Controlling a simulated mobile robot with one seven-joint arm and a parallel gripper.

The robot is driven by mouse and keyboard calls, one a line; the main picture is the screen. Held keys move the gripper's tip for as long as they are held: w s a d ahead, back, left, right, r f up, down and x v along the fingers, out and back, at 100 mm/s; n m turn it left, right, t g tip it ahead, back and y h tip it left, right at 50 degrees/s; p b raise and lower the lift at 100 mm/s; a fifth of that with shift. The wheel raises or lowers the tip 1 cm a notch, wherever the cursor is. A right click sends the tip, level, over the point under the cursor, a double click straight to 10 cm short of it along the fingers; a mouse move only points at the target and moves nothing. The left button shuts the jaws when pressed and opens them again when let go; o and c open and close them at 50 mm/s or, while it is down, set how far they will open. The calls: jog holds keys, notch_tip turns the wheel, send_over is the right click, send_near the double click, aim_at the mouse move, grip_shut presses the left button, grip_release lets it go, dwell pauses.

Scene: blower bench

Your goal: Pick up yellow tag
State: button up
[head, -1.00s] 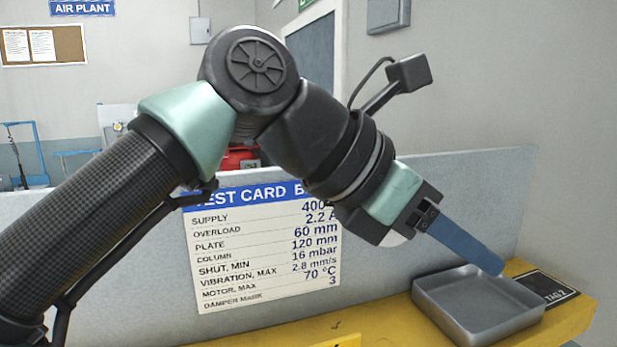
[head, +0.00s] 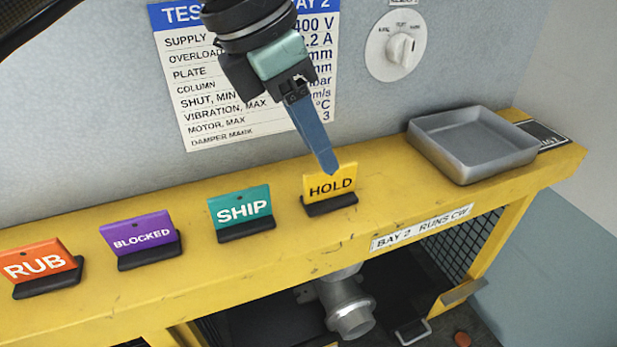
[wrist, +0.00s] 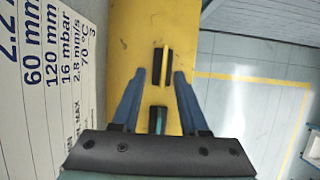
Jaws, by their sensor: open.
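The yellow tag (head: 318,184), marked HOLD, stands upright in a black holder on the yellow bench ledge, at the right end of the tag row. My gripper (head: 331,170) is just above it in the head view, its blue fingers pointing down and overlapping the tag's top edge. In the wrist view, my gripper (wrist: 159,76) is open, with its two blue fingers apart and nothing held. There the yellow tag (wrist: 163,66) is seen edge-on from above, between two dark strips of the holder, in line with the gap just beyond the fingertips.
A teal SHIP tag (head: 241,208), a purple BLOCKED tag (head: 139,233) and an orange RUB tag (head: 38,262) stand to the left. A grey metal tray (head: 477,163) sits on the ledge to the right. A grey panel with a test card (head: 185,95) rises behind.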

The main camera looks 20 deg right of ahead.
aim_at(330, 186)
jog(key=b+x, duration=0.2)
jog(key=x, duration=0.1)
jog(key=b+x, duration=0.1)
jog(key=shift+s+f+b, duration=0.25)
jog(key=shift+s+b, duration=0.1)
jog(key=shift+b, duration=0.05)
jog(key=shift+d+f, duration=0.25)
jog(key=shift+f, duration=0.1)
jog(key=shift+r, duration=0.1)
grip_shut()
